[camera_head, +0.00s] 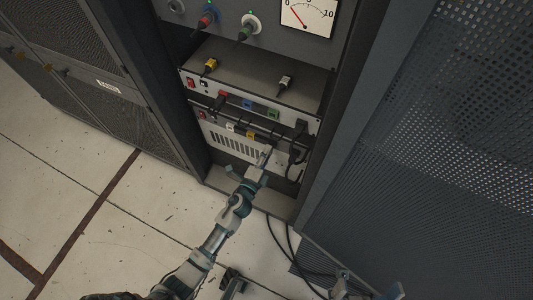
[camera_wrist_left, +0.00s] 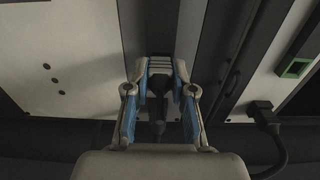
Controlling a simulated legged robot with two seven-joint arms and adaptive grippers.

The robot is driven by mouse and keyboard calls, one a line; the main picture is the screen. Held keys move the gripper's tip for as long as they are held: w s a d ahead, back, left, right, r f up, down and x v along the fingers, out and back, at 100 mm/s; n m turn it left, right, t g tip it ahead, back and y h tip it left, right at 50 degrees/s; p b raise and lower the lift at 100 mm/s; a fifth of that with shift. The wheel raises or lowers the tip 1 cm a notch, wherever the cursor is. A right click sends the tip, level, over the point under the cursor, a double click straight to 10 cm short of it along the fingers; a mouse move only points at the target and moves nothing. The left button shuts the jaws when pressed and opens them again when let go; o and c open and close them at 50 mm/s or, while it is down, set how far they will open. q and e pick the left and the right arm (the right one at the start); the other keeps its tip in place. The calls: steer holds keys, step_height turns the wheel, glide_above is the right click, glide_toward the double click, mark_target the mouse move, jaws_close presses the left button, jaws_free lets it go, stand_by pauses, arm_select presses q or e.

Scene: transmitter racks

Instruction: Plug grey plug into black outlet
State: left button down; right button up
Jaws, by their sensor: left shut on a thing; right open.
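My left gripper (camera_head: 262,168) reaches up to the front of the lower rack unit (camera_head: 232,148). In the left wrist view its two fingers (camera_wrist_left: 160,88) are shut on the grey plug (camera_wrist_left: 158,103), which looks dark in shadow with its cord running back between the fingers. The plug's tip is hidden, and I cannot tell whether it touches a socket. The black outlet cannot be made out clearly; the gripper is close to the dark strip with small coloured sockets (camera_head: 250,134). My right gripper (camera_head: 368,290) is open at the bottom edge, low over the floor, partly cut off.
A black plug with a cord (camera_head: 300,130) sits just right of my left gripper; it also shows in the left wrist view (camera_wrist_left: 262,108). Black cables (camera_head: 290,240) hang to the floor. A perforated rack door (camera_head: 430,150) stands at right. The floor at left is clear.

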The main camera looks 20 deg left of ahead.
arm_select(q)
steer(key=shift+w, duration=0.35)
steer(key=c, duration=0.9)
jaws_free()
steer(key=shift+s, duration=0.1)
steer(key=s, duration=1.2)
steer(key=shift+a, duration=0.15)
steer(key=shift+w, duration=0.1)
